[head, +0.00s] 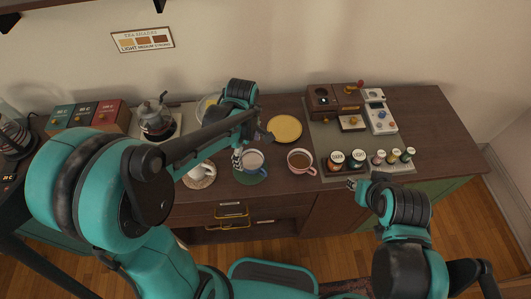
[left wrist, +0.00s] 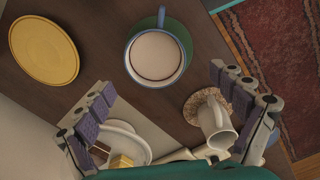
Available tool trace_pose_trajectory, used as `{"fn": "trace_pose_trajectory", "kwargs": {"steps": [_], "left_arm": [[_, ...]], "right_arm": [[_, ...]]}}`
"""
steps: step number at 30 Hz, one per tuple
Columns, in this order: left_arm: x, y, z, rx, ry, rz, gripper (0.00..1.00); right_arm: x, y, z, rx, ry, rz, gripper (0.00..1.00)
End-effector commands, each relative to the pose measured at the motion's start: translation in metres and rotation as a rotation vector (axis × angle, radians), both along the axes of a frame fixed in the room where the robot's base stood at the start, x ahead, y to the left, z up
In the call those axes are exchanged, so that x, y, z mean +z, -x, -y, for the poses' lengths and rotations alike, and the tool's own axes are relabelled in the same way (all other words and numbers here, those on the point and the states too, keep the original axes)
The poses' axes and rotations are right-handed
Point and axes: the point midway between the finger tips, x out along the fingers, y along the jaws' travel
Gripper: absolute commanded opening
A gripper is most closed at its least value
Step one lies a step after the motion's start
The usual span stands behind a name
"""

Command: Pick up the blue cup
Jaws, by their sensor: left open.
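The blue cup (head: 253,161) stands upright on a green coaster (head: 245,178) near the counter's front edge. In the left wrist view the blue cup (left wrist: 155,58) shows from above, with a pale drink inside and its handle toward the top of the picture. My left gripper (head: 252,147) is open above and close to the cup. In the left wrist view its fingers (left wrist: 161,80) are spread wide, with nothing between them; the cup lies just beyond the fingertips. My right gripper (head: 361,184) is at the counter's front edge by the jars; its jaws are too small to judge.
A white cup (head: 199,171) on a woven coaster stands left of the blue cup, and a pink cup (head: 300,161) stands right. A yellow plate (head: 285,128) lies behind. Several small jars (head: 358,160) stand on a mat at right. A kettle (head: 155,119) is at left.

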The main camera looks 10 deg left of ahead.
Motion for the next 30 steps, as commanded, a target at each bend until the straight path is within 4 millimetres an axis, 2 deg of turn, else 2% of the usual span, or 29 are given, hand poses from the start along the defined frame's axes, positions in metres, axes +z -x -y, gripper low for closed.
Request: {"fn": "trace_pose_trajectory", "kwargs": {"steps": [13,20,28,30], "left_arm": [[-0.044,-0.004,0.005,0.032,-0.001,-0.013,0.95],[-0.079,-0.006,0.010,0.033,-0.001,-0.012,0.95],[-0.082,-0.006,0.010,0.032,0.000,-0.012,0.95],[-0.081,-0.006,0.010,0.032,0.000,-0.012,0.76]], "right_arm": [[-0.016,0.000,0.000,0.000,0.000,0.000,0.31],[-0.032,0.000,0.000,0.000,0.000,0.000,0.31],[-0.031,0.000,0.000,0.000,0.000,0.000,0.31],[-0.031,0.000,0.000,0.000,0.000,0.000,0.31]]}}
